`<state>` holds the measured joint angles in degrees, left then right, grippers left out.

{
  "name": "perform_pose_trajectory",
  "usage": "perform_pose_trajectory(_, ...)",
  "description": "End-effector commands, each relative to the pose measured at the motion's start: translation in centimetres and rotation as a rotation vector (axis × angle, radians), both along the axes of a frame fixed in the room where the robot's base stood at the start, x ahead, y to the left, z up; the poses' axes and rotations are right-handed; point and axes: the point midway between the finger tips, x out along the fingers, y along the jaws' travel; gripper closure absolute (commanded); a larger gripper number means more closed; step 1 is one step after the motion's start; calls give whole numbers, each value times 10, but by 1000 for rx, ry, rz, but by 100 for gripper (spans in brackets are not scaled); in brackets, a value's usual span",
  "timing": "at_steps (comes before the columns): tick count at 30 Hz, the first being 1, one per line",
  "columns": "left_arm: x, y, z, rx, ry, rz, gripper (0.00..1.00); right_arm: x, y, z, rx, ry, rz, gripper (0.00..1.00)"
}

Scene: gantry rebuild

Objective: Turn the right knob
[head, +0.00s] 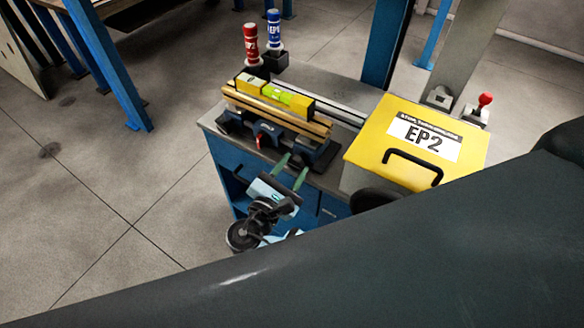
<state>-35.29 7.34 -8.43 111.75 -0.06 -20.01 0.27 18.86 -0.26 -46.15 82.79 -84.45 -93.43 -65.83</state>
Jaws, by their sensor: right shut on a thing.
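A dark vise-like clamp (275,128) with wooden jaws stands on the bench. How far the knob is turned cannot be told. My left gripper is not in view.
A yellow EP2 case (365,155) with a black handle stands to the right. Red (251,45) and blue (273,32) bottles stand behind. My dark arm link covers the lower right. Floor at left is clear.

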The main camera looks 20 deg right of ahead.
Motion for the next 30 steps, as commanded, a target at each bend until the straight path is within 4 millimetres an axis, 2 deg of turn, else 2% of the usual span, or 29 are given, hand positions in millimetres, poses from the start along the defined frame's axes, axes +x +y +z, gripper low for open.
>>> perform_pose_trajectory(17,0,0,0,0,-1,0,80,1,1,2,23,-31,3,85)
perform_pose_trajectory(18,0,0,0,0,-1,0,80,0,1,1,23,-31,3,57)
perform_pose_trajectory(21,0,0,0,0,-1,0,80,0,1,1,23,-30,2,44)
perform_pose_trajectory(22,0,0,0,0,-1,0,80,0,1,1,23,-30,2,42)
perform_pose_trajectory(30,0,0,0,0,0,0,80,0,0,0,18,-24,1,42)
